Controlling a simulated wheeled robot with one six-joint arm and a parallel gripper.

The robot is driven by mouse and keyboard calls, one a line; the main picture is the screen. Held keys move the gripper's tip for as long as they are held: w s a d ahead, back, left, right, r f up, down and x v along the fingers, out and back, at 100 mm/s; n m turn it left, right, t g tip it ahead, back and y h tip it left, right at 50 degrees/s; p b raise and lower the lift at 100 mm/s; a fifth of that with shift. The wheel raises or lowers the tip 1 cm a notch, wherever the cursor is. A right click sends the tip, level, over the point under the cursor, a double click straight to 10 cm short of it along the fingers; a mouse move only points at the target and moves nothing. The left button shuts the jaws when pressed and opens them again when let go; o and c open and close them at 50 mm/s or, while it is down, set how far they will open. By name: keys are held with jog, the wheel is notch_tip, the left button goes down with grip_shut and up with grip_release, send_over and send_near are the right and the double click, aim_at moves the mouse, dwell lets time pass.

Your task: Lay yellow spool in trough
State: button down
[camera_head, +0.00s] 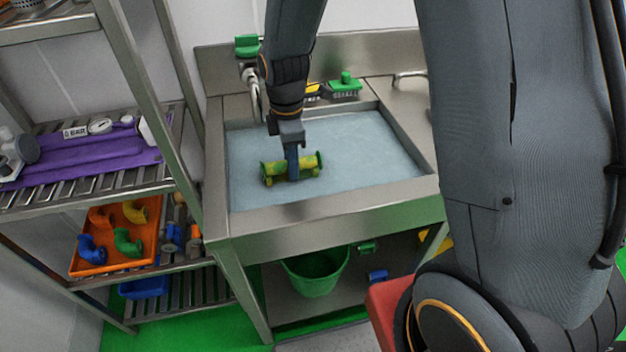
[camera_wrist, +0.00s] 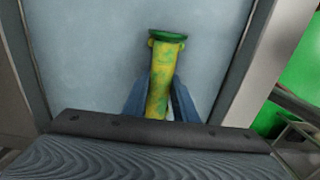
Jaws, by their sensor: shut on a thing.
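The yellow spool (camera_head: 270,171) is a short yellow-green tube with green patches and green end rims. It lies level over the front left part of the trough (camera_head: 330,205), a steel sink basin with a pale blue-grey inside. My gripper (camera_head: 292,172) reaches down from above and is shut on the spool at its middle. In the wrist view the spool (camera_wrist: 165,75) sits between the two fingers (camera_wrist: 158,105), with its green-rimmed end pointing away. I cannot tell whether the spool touches the liquid or the bottom of the trough.
Brushes (camera_head: 345,86) and a green-handled valve (camera_head: 247,45) are at the trough's back edge. A steel rack on the left holds a purple cloth (camera_head: 80,155) and an orange tray (camera_head: 75,262) of coloured pipe elbows. A green bucket (camera_head: 316,272) stands below. The trough's right side is clear.

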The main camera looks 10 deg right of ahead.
jog(key=f, duration=0.5)
jog(key=shift+w+d+f+p, duration=0.1)
jog(key=shift+d+f+p, duration=0.2)
jog(key=shift+p, duration=0.1)
jog(key=shift+a+f+p, duration=0.1)
jog(key=shift+f+p, duration=0.25)
jog(key=shift+f, duration=1.85)
jog(key=shift+f, duration=0.1)
jog(key=c, duration=1.4)
grip_release()
jog(key=shift+c, duration=0.2)
